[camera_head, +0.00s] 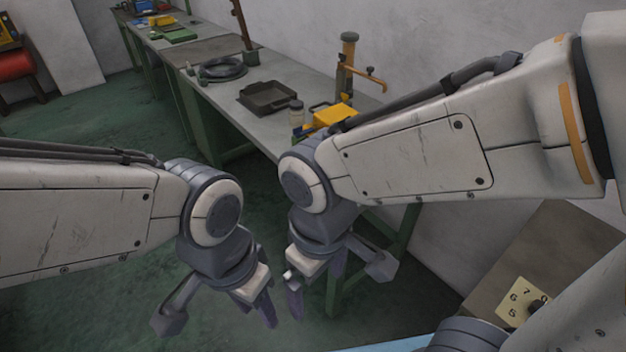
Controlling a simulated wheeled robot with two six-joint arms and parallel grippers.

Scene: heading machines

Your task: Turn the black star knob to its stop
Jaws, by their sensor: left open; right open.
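A dark knob (537,306) sits at the lower right on a cream dial plate (515,298) with black numbers. It is small and partly cut off by a grey part in front, so its star shape cannot be made out. My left gripper (264,306) hangs open and empty at the lower middle, pointing down. My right gripper (316,284) is open and empty just right of it, also pointing down. Both are well to the left of the knob and apart from it.
A long workbench (275,80) runs along the wall, with a dark tray (267,97), a black ring (221,69), a yellow object (335,114) and an orange clamp (362,72). A brown panel or box (560,245) is at right. Green floor (90,115) is open at left.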

